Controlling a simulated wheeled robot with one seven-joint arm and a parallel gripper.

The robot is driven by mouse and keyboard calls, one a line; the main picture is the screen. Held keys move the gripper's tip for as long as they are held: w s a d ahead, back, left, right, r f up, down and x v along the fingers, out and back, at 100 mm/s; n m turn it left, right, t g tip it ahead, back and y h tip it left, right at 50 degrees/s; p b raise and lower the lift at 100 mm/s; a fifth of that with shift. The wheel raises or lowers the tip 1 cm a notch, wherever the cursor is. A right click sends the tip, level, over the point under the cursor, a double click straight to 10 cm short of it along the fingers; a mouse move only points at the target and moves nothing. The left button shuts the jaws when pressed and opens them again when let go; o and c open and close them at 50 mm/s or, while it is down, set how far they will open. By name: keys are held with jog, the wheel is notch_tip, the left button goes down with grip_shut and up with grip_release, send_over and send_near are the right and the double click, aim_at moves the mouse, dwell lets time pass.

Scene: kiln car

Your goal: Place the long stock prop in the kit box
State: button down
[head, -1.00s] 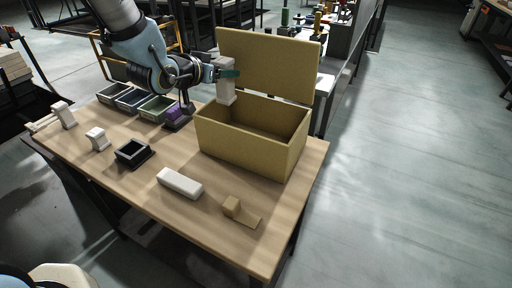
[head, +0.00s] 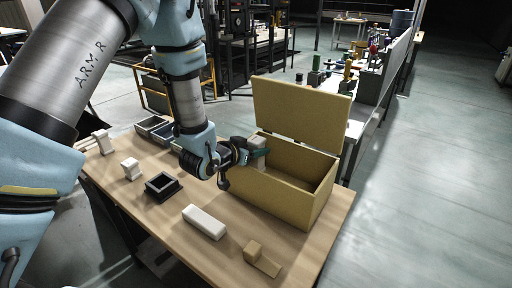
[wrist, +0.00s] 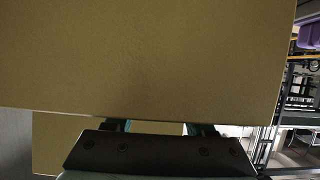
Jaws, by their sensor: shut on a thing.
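My gripper (head: 250,153) is at the left end of the open tan kit box (head: 268,197), shut on a pale upright prop (head: 259,145), which I take as the long stock prop. The prop's upper part shows at the box opening, beside the raised lid (head: 300,110). Its lower end is hidden behind the box wall, so I cannot tell whether it touches the floor. In the wrist view a tan box panel (wrist: 140,55) fills most of the picture, above the dark gripper body; the grip itself is mostly hidden.
A long white block (head: 204,221) and a tan stepped piece (head: 262,260) lie in front of the box. A black tray (head: 162,187), small white pieces (head: 131,168) and open bins (head: 152,127) are to the left. My arm covers part of the table's left side.

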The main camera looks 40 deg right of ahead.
jog(key=shift+f+b, duration=0.35)
jog(key=shift+b, duration=0.05)
jog(key=shift+f+b, duration=0.3)
jog(key=shift+b, duration=0.05)
jog(key=c, duration=0.6)
grip_release()
jog(key=shift+o, duration=0.4)
jog(key=shift+a+f, duration=0.1)
